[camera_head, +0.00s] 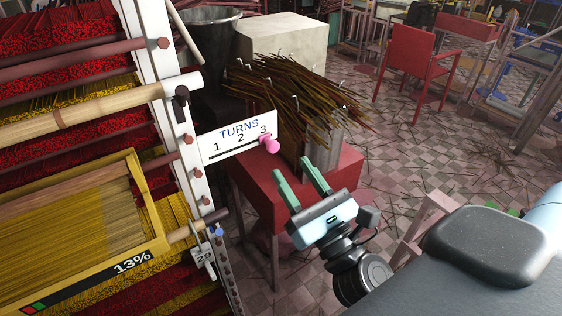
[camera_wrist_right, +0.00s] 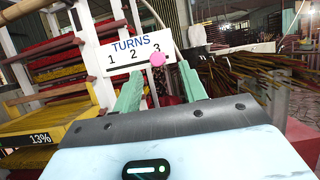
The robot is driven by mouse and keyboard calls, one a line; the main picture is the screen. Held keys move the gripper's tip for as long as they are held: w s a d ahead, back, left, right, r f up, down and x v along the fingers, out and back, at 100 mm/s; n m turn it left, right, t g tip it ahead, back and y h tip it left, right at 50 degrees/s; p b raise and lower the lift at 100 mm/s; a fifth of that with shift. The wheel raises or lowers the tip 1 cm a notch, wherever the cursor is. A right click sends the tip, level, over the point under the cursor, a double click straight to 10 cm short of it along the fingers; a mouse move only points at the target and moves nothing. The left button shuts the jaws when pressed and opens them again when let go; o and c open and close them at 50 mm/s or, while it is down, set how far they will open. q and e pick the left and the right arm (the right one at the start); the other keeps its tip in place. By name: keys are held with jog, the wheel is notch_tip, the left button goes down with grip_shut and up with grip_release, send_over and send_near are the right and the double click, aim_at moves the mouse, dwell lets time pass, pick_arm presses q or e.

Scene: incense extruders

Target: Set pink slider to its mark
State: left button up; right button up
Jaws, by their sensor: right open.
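The pink slider (camera_head: 269,144) is a small knob on the white TURNS plate (camera_head: 230,142), which is numbered 1, 2, 3 above a dark slot. It sits at the right end, below the 3, and also shows in the right wrist view (camera_wrist_right: 157,59). My right gripper (camera_head: 292,167) is open and empty, with its two green fingers pointing toward the plate. In the head view it is below and right of the slider, apart from it. In the wrist view the slider appears between the fingertips (camera_wrist_right: 160,68). My left gripper is not in view.
A white post (camera_head: 167,100) carries the plate. A yellow-framed tray (camera_head: 150,205) marked 13% and a small tag (camera_head: 202,256) are at left. A red table (camera_head: 265,195) with bundled dark sticks (camera_head: 290,90) stands behind my gripper.

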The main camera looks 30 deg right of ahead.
jog(key=shift+b+v, duration=0.4)
jog(key=shift+v, duration=0.7)
jog(key=shift+f, duration=0.1)
